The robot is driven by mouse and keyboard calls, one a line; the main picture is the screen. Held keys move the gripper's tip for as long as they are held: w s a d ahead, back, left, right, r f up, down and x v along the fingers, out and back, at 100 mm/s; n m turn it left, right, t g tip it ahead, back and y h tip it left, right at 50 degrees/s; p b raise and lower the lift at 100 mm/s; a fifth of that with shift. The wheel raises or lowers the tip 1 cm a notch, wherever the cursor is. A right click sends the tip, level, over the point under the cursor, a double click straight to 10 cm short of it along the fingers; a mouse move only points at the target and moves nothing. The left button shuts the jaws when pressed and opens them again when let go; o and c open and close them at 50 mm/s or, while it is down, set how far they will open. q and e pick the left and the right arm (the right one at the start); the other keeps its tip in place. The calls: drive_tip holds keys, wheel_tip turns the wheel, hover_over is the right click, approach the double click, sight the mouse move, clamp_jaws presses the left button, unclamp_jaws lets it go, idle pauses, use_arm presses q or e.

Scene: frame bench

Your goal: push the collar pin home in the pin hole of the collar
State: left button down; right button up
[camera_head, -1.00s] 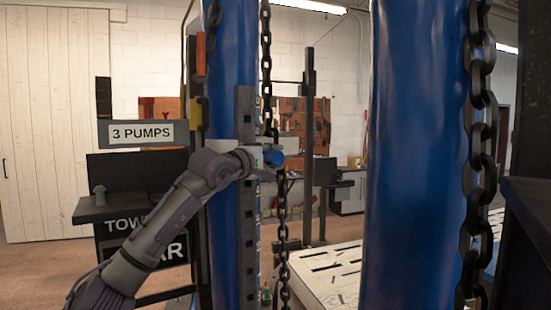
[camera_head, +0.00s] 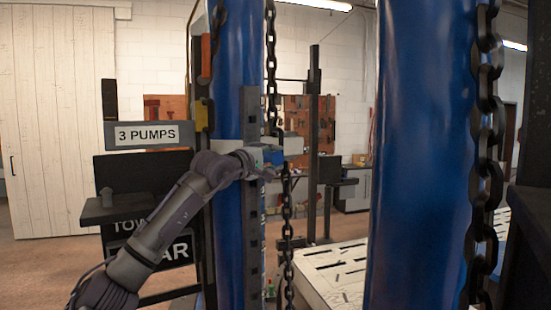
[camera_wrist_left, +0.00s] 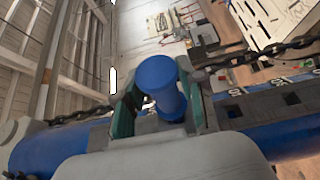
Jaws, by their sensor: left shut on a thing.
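The collar pin shows in the left wrist view as a blue cylinder (camera_wrist_left: 160,85) between the teal-padded fingers of my left gripper (camera_wrist_left: 160,100), which is shut on it. In the head view a small blue part of the pin (camera_head: 273,157) shows at the end of my left gripper (camera_head: 262,165). The collar (camera_head: 293,147) is a light grey block at the blue post, right by the gripper. The gripper and wrist cover part of it. The pin hole is hidden, and I cannot tell how deep the pin sits. My right gripper is not in view.
A blue post (camera_head: 236,60) with a slotted grey rail stands behind my left gripper. A chain (camera_head: 287,215) hangs close to its right. A second blue post (camera_head: 420,150) and a thicker chain (camera_head: 487,150) stand nearer at right.

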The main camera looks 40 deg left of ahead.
sight(267, 161)
use_arm(q)
drive_tip(key=shift+w+a+p, duration=0.25)
drive_tip(key=shift+a+p, duration=0.1)
drive_tip(key=shift+a, duration=0.65)
drive_tip(key=shift+w+a+p, duration=0.25)
drive_tip(key=shift+a+p, duration=0.1)
drive_tip(key=shift+a, duration=0.6)
drive_tip(key=c, duration=0.6)
unclamp_jaws()
drive_tip(key=s, duration=0.4)
drive_tip(key=s+d, duration=0.1)
drive_tip(key=s, duration=0.7)
drive_tip(key=shift+s+d, duration=0.1)
drive_tip(key=shift+d, duration=0.2)
